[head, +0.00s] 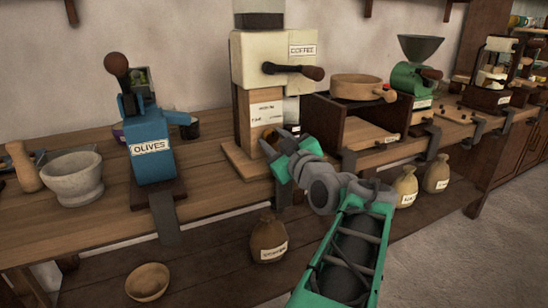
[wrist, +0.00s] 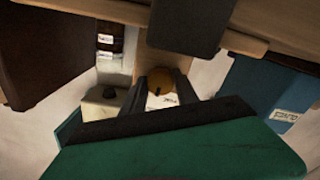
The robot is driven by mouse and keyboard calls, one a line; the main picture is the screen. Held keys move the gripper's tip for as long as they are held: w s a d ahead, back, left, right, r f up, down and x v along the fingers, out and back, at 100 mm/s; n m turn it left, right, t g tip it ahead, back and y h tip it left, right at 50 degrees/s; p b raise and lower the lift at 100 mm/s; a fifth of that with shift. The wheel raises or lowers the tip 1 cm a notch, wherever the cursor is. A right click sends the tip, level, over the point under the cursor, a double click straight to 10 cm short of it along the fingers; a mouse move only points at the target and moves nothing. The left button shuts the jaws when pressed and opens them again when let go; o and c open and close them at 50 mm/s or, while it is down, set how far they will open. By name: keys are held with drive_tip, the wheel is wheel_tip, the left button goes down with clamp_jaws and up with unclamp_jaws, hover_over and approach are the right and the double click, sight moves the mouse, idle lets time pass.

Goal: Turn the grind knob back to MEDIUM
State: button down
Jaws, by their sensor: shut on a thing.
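The coffee grinder (head: 262,60) is a tall cream and wood machine labelled COFFEE, with a dark crank at its front. A white dial label (head: 266,113) is on its lower front; its small print is too small to read. My gripper (head: 273,138) is at the grinder's front just below this label, shut on the round orange-brown grind knob (wrist: 170,80). The wrist view shows the knob between my dark fingers, with a small dark pointer mark on its face. Which setting it points to cannot be told. The fingers and green gripper body hide part of the knob.
The blue OLIVES press (head: 152,140) and a stone mortar (head: 74,180) stand to the left. A dark box-shaped mill with a wooden bowl (head: 358,87) and a green mill (head: 412,78) stand to the right. Sacks and a bowl (head: 148,282) sit below.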

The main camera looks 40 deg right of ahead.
drive_tip(key=shift+f+n+b, duration=0.15)
drive_tip(key=shift+n+b, duration=0.15)
drive_tip(key=shift+b, duration=0.2)
drive_tip(key=c, duration=0.9)
unclamp_jaws()
drive_tip(key=p+v, duration=0.1)
drive_tip(key=v, duration=0.6)
drive_tip(key=shift+s+a, duration=0.1)
drive_tip(key=shift+s, duration=0.3)
